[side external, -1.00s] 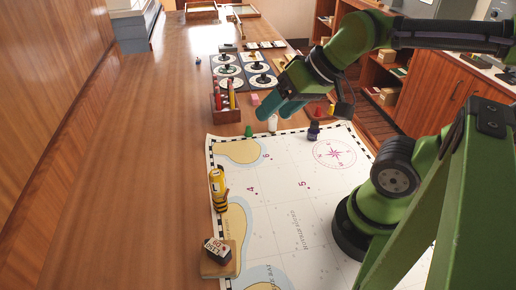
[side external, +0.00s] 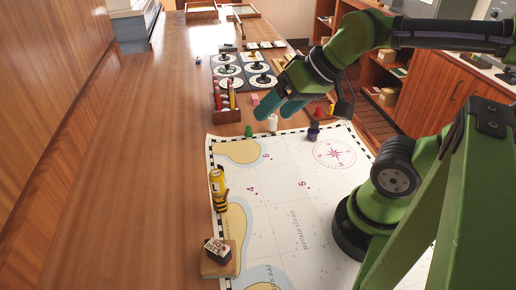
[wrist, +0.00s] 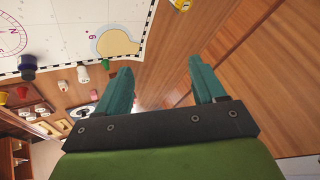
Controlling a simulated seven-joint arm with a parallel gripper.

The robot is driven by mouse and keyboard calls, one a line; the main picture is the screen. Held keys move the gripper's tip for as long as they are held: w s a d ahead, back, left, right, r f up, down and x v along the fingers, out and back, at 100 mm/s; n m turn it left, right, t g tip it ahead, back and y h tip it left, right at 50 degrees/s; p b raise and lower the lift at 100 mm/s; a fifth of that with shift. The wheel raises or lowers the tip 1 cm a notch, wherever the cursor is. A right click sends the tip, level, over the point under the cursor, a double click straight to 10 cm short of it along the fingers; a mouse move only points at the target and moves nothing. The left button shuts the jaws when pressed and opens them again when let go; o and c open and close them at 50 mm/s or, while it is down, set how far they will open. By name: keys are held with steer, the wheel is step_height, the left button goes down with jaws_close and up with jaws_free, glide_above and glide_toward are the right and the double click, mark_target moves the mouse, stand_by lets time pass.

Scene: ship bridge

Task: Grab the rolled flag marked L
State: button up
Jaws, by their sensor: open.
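My gripper (side external: 277,110) is open and empty, its teal fingers above the table near the far edge of the chart. In the wrist view my gripper (wrist: 160,72) shows its two fingers apart with bare wood between and beyond them. A piece of a yellow thing (wrist: 182,4) shows at the top edge of the wrist view. I cannot read a letter L on any of these.
The chart (side external: 290,210) covers the near table. A block on a wooden base (side external: 218,262) sits at its near left corner. The table's left side is clear.

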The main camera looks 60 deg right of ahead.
steer(key=n+g+h, duration=0.2)
steer(key=n+g, duration=0.4)
steer(key=g, duration=0.1)
glide_toward(212, 172)
step_height(212, 172, down, 10)
steer(key=shift+w+r, duration=0.1)
steer(key=shift+s+d+f, duration=0.1)
steer(key=shift+s+f, duration=0.05)
steer(key=shift+f, duration=1.25)
steer(key=shift+s+d+f, duration=0.1)
steer(key=shift+s+f, duration=0.05)
steer(key=shift+f, duration=1.25)
